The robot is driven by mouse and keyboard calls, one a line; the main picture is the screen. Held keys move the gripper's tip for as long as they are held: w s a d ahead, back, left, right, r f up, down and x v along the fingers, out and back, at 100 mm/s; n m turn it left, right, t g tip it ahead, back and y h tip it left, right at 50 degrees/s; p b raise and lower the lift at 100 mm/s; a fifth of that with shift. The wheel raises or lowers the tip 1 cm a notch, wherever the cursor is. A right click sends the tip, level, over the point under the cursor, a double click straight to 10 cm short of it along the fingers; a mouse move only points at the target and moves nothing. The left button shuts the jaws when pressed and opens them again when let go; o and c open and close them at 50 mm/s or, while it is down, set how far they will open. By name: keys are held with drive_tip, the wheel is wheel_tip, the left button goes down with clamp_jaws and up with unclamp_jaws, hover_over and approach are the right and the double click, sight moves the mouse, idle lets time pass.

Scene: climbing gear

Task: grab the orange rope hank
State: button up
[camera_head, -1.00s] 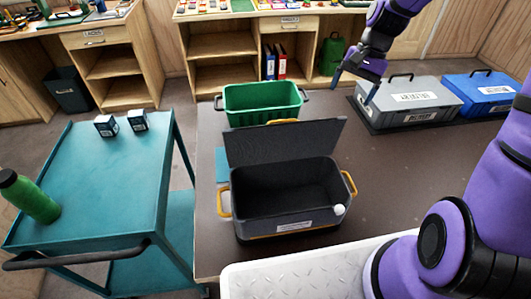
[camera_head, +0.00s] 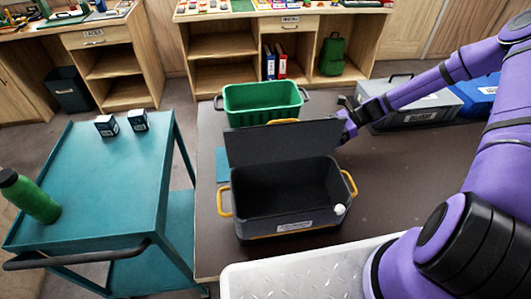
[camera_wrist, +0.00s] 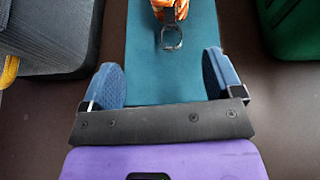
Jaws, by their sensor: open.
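The orange rope hank (camera_wrist: 176,10) shows at the top edge of the wrist view, partly cut off, with a metal carabiner (camera_wrist: 172,37) hanging toward me. It lies over a teal mat (camera_wrist: 145,75). My gripper (camera_wrist: 168,78) is open and empty, its two blue fingers spread over the mat, short of the carabiner. In the head view my gripper's fingers are hidden behind the raised lid of the dark box; only my purple wrist (camera_head: 347,123) shows beside it. The rope hank is hidden in the head view.
The open dark box (camera_head: 290,190) with yellow handles stands in front, its lid up. A green crate (camera_head: 262,100) is behind it. A grey case (camera_head: 415,112) and a blue case (camera_head: 478,92) stand at the right. The brown table (camera_head: 400,165) is clear right of the box.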

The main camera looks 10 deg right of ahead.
drive_tip(key=shift+w+f+m+y, duration=0.25)
drive_tip(key=shift+f+m+y, duration=0.2)
drive_tip(key=shift+f, duration=0.2)
drive_tip(key=shift+a+f+t, duration=0.15)
drive_tip(key=shift+a+t, duration=0.15)
drive_tip(key=x, duration=0.5)
drive_tip(key=shift+x, duration=2.65)
drive_tip(key=shift+w+f, duration=0.15)
drive_tip(key=shift+w, duration=0.05)
drive_tip(key=c, duration=1.2)
drive_tip(key=shift+o, duration=0.2)
